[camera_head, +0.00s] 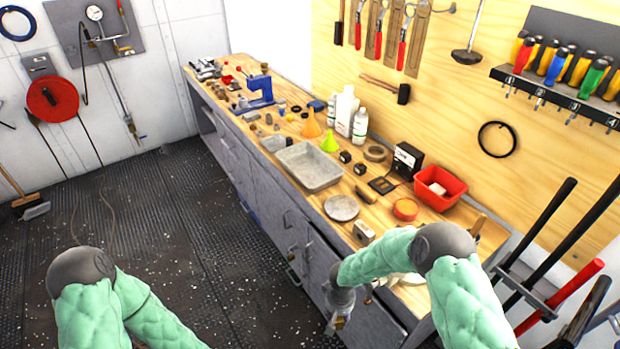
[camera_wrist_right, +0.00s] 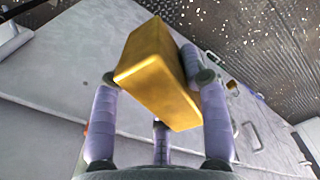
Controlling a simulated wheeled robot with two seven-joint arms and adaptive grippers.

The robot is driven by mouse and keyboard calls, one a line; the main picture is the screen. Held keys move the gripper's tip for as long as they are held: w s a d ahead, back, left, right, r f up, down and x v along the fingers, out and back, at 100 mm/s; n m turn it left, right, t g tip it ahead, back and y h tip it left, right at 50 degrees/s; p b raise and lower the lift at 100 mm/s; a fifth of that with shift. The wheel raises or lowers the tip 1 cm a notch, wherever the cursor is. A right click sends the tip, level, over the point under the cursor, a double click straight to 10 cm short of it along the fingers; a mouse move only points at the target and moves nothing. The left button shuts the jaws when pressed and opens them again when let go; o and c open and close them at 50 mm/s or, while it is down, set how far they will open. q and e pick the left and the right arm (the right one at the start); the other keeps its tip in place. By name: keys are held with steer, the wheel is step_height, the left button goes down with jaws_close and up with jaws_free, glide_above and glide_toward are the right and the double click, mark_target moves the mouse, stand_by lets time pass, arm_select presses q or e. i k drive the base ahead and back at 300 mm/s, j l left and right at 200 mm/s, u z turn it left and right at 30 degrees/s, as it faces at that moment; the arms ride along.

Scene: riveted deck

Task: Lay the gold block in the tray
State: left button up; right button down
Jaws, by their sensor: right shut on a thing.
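The gold block (camera_wrist_right: 160,80) is held between the purple fingers of my right gripper (camera_wrist_right: 158,88) in the right wrist view, tilted across the fingertips. In the head view my right gripper (camera_head: 338,322) hangs in front of the bench's cabinet face, below the bench top; the block is too small to make out clearly there. The grey metal tray (camera_head: 318,182) lies on the bench top, farther away and up from the gripper, and looks empty. My left arm shows at the lower left; its gripper is out of view.
Upright bars (camera_head: 545,240) stand at the right. The dark floor (camera_head: 190,230) left of the bench is mostly clear.

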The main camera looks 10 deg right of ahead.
mark_target(302, 165)
steer(key=i+j+z, duration=0.35)
steer(key=i+j, duration=0.6)
